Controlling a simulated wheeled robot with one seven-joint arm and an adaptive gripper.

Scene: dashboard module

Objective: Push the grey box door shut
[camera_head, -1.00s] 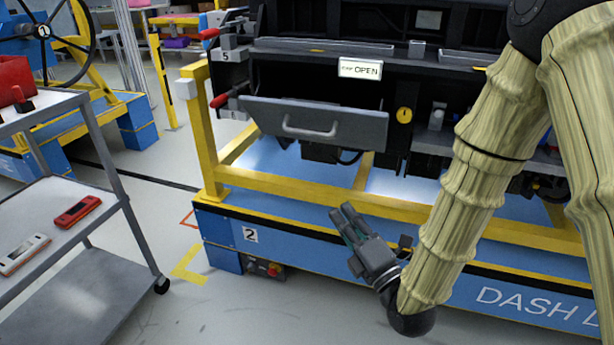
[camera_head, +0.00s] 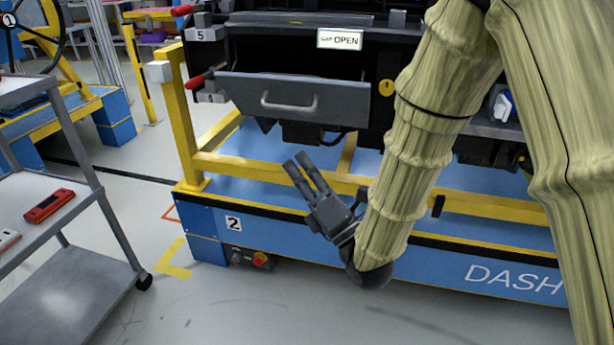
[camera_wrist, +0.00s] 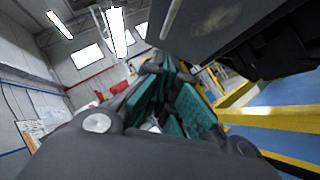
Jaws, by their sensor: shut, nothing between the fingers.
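The grey box door (camera_head: 293,99) hangs open on the black dashboard module in the head view, tilted outward, with a light handle (camera_head: 290,103) on its face. A dark opening shows above its top edge. My gripper (camera_head: 302,165) is shut and empty. It is below the door and in front of the yellow rail, apart from the door in the picture. In the wrist view my gripper's fingers (camera_wrist: 170,100) point forward with green pads showing, and a large grey panel, likely the door's underside (camera_wrist: 230,35), fills the upper right.
An OPEN sign (camera_head: 340,39) is above the door. Red-handled clamps (camera_head: 196,82) stick out at its left. A yellow rail (camera_head: 260,175) and blue base (camera_head: 300,228) run below. A grey cart (camera_head: 90,270) stands at the left; floor between is clear.

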